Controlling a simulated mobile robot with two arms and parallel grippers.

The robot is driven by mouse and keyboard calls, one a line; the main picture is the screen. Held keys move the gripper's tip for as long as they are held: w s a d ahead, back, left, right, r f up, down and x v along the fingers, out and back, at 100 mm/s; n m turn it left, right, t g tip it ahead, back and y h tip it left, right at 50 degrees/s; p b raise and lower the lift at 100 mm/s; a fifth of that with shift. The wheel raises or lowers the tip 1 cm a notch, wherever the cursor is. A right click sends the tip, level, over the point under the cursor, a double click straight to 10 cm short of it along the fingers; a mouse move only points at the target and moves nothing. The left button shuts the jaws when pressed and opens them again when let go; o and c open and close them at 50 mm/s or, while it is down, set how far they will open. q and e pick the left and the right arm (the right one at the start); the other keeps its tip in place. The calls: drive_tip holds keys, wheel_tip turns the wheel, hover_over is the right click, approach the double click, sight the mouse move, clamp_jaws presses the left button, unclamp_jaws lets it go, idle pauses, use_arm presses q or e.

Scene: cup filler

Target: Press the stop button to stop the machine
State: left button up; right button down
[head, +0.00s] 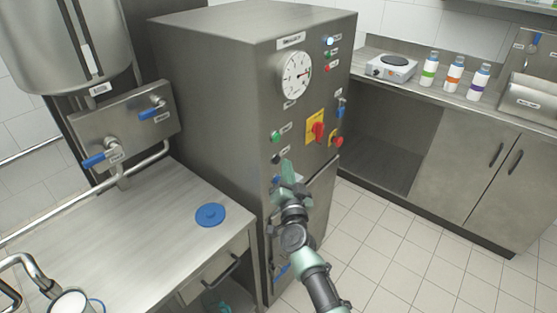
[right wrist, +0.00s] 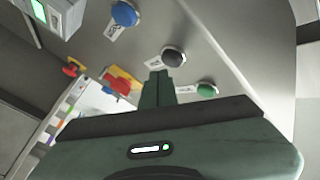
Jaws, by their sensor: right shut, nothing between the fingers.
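The steel machine cabinet (head: 215,75) carries a column of buttons on its front: a green button (head: 275,136), a black button (head: 276,158) and a blue button (head: 276,180). Their labels are too small to read. My right gripper (head: 287,165) is shut and empty, just in front of this column. In the right wrist view its fingertips (right wrist: 158,73) are close to the black button (right wrist: 173,56), with the green button (right wrist: 207,90) to the lower right and the blue button (right wrist: 124,14) to the upper left. I cannot tell whether they touch the black button. My left gripper is not in view.
A red rotary switch (head: 318,130) on a yellow plate and a red button (head: 337,141) sit right of the column, below a round gauge (head: 296,75). A steel table (head: 150,215) with a blue lid (head: 210,215) stands left. The tiled floor at right is clear.

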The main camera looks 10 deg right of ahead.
drive_tip(key=s+d+p, duration=0.2)
drive_tip(key=s+d, duration=0.1)
drive_tip(key=s, duration=0.1)
drive_tip(key=shift+s+d, duration=0.35)
drive_tip(key=shift+s, duration=0.05)
idle(0.9)
drive_tip(key=s+a+f+n+g+y, duration=0.1)
drive_tip(key=s+f+n+g, duration=0.15)
drive_tip(key=f, duration=0.65)
drive_tip(key=s+a+f+n+g+y, duration=0.1)
drive_tip(key=s+a+f+n+y, duration=0.15)
drive_tip(key=f, duration=0.65)
drive_tip(key=s+f+n+g, duration=0.3)
drive_tip(key=s+f+g, duration=0.3)
drive_tip(key=s+f, duration=1.25)
drive_tip(key=s+d+f+n+g, duration=0.1)
drive_tip(key=s+f, duration=0.4)
drive_tip(key=s, duration=0.6)
drive_tip(key=s+d+f+n+g, duration=0.1)
drive_tip(key=s+d+f+g, duration=0.2)
drive_tip(key=s, duration=0.8)
drive_tip(key=s+d+f+n+g+h, duration=0.1)
drive_tip(key=s+d+f+g, duration=0.1)
drive_tip(key=s+f+g, duration=0.3)
drive_tip(key=s+f, duration=0.4)
drive_tip(key=s, duration=0.3)
